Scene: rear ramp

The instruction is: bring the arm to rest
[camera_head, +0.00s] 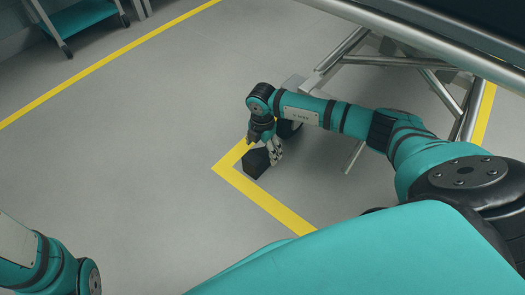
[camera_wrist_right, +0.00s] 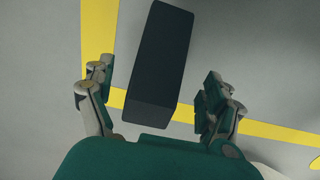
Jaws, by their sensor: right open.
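My right arm reaches out over the floor from the right in the head view, and its gripper (camera_head: 270,150) is low, close to a dark block (camera_head: 256,164). In the right wrist view the right gripper (camera_wrist_right: 158,100) has its two fingers wide apart. The dark block (camera_wrist_right: 164,62), long with a wedge-like near end, lies between and beyond them with a gap on both sides. My left arm shows only in part at the lower left of the head view; its gripper is out of the picture.
Yellow floor tape (camera_head: 265,203) makes a corner by the block. A metal tube frame (camera_head: 405,62) stands at the upper right, close to my right arm. A teal cart (camera_head: 82,17) on wheels is at the upper left. The grey floor (camera_head: 120,130) at left is clear.

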